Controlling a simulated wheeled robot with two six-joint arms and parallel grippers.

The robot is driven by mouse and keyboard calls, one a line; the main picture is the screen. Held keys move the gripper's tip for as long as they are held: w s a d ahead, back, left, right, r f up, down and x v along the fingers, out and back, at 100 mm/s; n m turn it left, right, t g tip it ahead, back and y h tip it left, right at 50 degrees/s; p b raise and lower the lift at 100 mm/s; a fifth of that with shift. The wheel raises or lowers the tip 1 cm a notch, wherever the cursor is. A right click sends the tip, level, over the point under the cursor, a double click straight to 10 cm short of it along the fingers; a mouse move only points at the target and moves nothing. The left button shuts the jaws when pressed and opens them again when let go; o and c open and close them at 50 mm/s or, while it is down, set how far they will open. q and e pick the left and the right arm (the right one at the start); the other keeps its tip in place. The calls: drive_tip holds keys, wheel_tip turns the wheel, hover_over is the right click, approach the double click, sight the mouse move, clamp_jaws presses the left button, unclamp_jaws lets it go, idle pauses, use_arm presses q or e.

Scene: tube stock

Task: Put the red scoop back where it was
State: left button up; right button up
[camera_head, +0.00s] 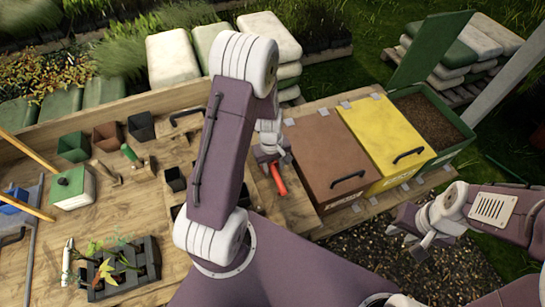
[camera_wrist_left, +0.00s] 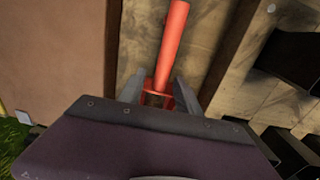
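The red scoop (camera_head: 277,179) is at the right end of the wooden bench, beside the brown-lidded bin, in the head view. My left gripper (camera_head: 268,154) is at its upper end. In the left wrist view the red scoop (camera_wrist_left: 173,42) lies between the two fingers of my left gripper (camera_wrist_left: 157,88), which appear shut on it. Its red shaft points away from the gripper, and part of the scoop is hidden by the gripper body. My right gripper (camera_head: 411,238) is empty over the dark gravel at the right; its finger gap is too small to read.
Brown (camera_head: 324,158), yellow (camera_head: 385,140) and open green (camera_head: 431,117) bins stand right of the bench (camera_head: 148,205). The bench holds pots, a green-handled tool (camera_head: 129,154), a white-green box (camera_head: 72,188) and a seedling tray (camera_head: 122,283). My left arm hides part of it.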

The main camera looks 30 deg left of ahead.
sight(272, 169)
use_arm(q)
wheel_tip(272, 169, up, 10)
drive_tip(key=s+d+r+m+b, duration=0.1)
drive_tip(key=s+d+m, duration=0.4)
drive_tip(key=s+m, duration=0.3)
drive_tip(key=shift+s+m+t, duration=0.3)
drive_tip(key=shift+m+t, duration=0.1)
drive_tip(key=shift+m, duration=0.5)
drive_tip(key=shift+r, duration=0.1)
drive_tip(key=shift+w, duration=0.1)
drive_tip(key=shift+a, duration=0.1)
